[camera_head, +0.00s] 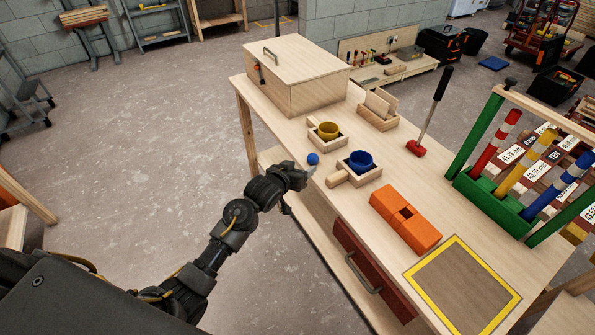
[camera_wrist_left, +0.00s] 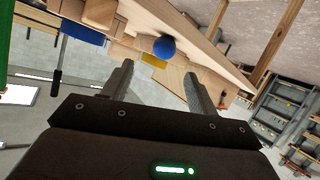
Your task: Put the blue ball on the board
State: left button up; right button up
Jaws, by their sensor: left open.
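The blue ball (camera_head: 313,159) lies on the workbench near its left edge, beside two small wooden trays. In the left wrist view the ball (camera_wrist_left: 163,48) sits just beyond and between my fingertips. My left gripper (camera_head: 309,171) is open and empty at the bench edge, close to the ball but apart from it. A flat brown square with a yellow border (camera_head: 465,287) lies at the near right of the bench; I cannot tell whether it is the board. My right gripper is not in view.

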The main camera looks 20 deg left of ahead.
pick_arm(q)
jog(key=shift+v, duration=1)
